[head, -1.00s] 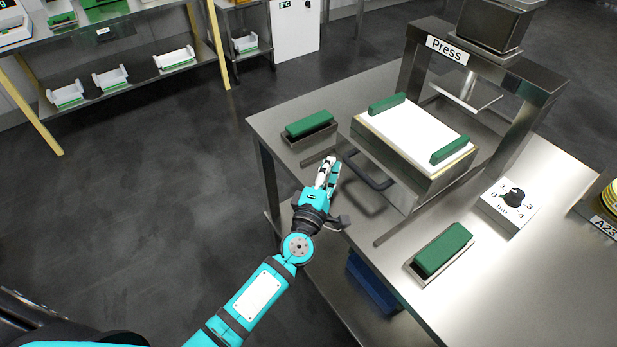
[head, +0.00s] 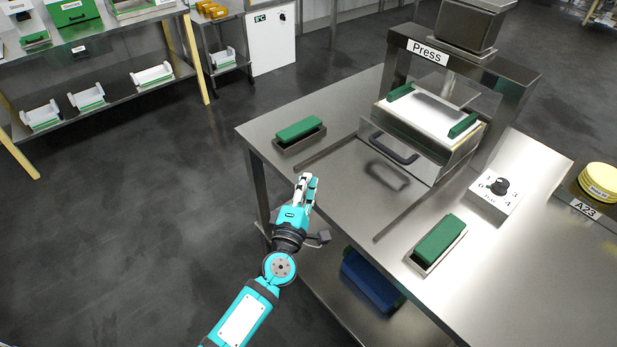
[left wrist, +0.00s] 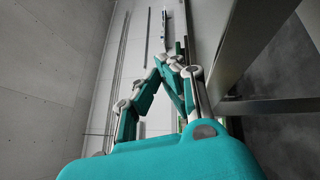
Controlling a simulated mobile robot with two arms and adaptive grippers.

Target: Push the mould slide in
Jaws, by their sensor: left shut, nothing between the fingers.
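The mould slide (head: 428,152) is a metal tray with a dark bar handle (head: 385,148) on its front. It carries a white mould (head: 425,112) with a green block at each end. The slide sits between the posts of the press (head: 397,65), its rear part below the press plate (head: 447,88). Its front part still shows in front of the press frame. My left gripper (head: 308,181) is shut and empty near the table's front edge, apart from the handle. Its closed fingers show in the left wrist view (left wrist: 172,64). My right gripper is out of view.
Two bare rails (head: 405,215) run along the table in front of the slide. Green blocks in small trays stand left (head: 299,131) and right (head: 438,243). A dial box (head: 497,196) stands at the right. A blue crate (head: 371,283) is on the lower shelf.

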